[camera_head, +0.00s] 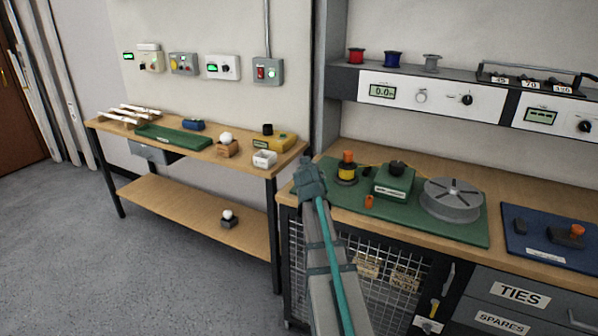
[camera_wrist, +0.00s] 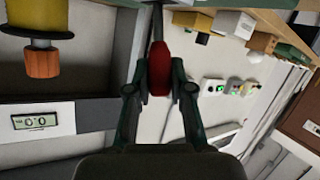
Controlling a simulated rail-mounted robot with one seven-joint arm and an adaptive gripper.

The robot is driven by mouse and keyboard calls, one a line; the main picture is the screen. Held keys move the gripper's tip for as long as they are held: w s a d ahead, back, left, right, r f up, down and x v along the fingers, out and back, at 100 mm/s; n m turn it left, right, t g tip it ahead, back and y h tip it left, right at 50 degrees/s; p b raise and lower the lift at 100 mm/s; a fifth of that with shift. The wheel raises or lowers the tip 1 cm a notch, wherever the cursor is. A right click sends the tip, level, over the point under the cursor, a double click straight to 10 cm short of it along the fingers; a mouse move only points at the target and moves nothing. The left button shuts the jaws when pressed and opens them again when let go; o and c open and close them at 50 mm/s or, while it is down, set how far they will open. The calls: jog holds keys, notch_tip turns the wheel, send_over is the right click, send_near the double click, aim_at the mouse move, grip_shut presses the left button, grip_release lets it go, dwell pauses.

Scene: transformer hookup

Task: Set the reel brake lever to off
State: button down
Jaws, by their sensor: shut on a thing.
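My gripper (camera_wrist: 160,88) is shut on a red grip (camera_wrist: 160,66), one finger on each side of it. The grip sits on a thin grey rod and looks like the reel brake lever's handle. In the head view, my gripper (camera_head: 308,168) is at the left end of the green mat (camera_head: 425,225) and hides the lever. The lever's setting cannot be read. A grey reel (camera_head: 452,200) lies at the mat's right end.
A yellow spool with an orange top (camera_head: 347,168) stands close to my gripper's right; a green box (camera_head: 394,181) and small orange piece (camera_head: 369,202) are beyond. A wooden side bench (camera_head: 190,215) stands left. Grey floor is clear.

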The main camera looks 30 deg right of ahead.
dwell(0.3)
jog(key=c, duration=1)
grip_release()
jog(key=v, duration=1.2)
